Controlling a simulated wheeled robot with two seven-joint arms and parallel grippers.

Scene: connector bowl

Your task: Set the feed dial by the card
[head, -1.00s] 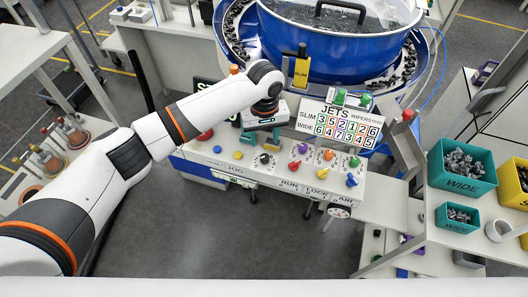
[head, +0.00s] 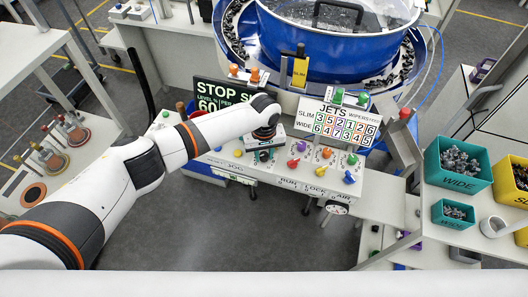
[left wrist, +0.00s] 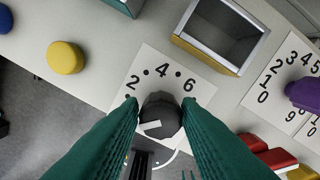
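The feed dial is a black round knob (left wrist: 160,114) with a white pointer mark, on a white scale plate reading 2, 4, 6 in the left wrist view. The mark points left and slightly down; the scale there is hidden by a finger. My left gripper (left wrist: 161,106) has its teal fingers on either side of the knob, very close to it, and looks open. In the head view the left gripper (head: 265,148) is over the panel's left part. The JETS card (head: 338,124) shows SLIM and WIDE rows of numbers. A yellow SLIM tag (head: 300,72) hangs at the bowl.
The control panel (head: 335,182) carries a yellow button (left wrist: 65,57), a purple knob (left wrist: 304,94) and other coloured knobs. A grey-framed box (left wrist: 222,28) stands beside the dial plate. The blue bowl (head: 330,52) is behind. Teal bins (head: 458,183) stand right.

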